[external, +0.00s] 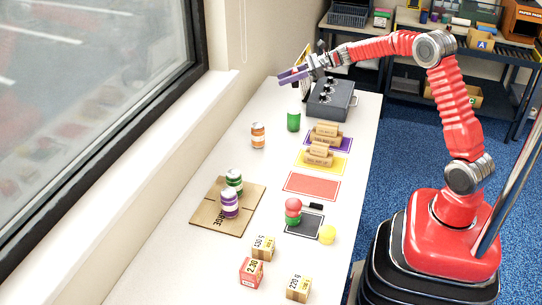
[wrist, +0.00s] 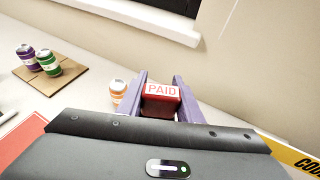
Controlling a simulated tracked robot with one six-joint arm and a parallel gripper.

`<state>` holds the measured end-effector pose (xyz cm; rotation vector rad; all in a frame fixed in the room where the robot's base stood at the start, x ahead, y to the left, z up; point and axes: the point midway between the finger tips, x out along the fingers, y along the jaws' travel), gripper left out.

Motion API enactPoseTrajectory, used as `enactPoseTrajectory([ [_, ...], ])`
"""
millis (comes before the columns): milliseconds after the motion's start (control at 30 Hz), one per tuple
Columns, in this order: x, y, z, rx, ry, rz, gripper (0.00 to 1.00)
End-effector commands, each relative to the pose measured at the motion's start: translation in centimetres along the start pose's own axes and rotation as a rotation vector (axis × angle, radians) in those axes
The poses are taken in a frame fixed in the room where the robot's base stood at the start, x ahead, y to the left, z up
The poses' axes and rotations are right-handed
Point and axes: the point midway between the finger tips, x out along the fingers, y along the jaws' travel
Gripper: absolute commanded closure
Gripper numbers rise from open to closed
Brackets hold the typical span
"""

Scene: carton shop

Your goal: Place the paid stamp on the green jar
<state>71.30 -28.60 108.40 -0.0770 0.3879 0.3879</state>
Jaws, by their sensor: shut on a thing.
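My gripper (external: 291,76) is raised over the far part of the white table, left of the grey box. In the wrist view its purple fingers (wrist: 160,84) are shut on the paid stamp (wrist: 161,93), a red block with a white face reading PAID. I cannot make out the stamp in the external view. The green jar (external: 234,180) has a pale label and stands upright on a cardboard sheet (external: 207,205), beside a purple jar (external: 229,204). Both jars show at left in the wrist view: green (wrist: 47,63), purple (wrist: 27,56). The gripper is well away from them.
Small labelled boxes (external: 251,271) stand in front. A window wall borders the left.

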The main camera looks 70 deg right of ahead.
Motion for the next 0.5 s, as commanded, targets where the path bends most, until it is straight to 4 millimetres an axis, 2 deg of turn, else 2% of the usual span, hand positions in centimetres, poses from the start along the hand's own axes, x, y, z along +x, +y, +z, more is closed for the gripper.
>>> enactPoseTrajectory([
  [267, 0.0, 0.0, -0.1, 0.001, 0.0, 0.0, 0.9],
  [367, 0.3, 0.0, -0.8, 0.002, 0.002, 0.001, 0.9],
  [500, 1.1, 0.0, -2.8, 0.004, 0.003, 0.001, 0.9],
])
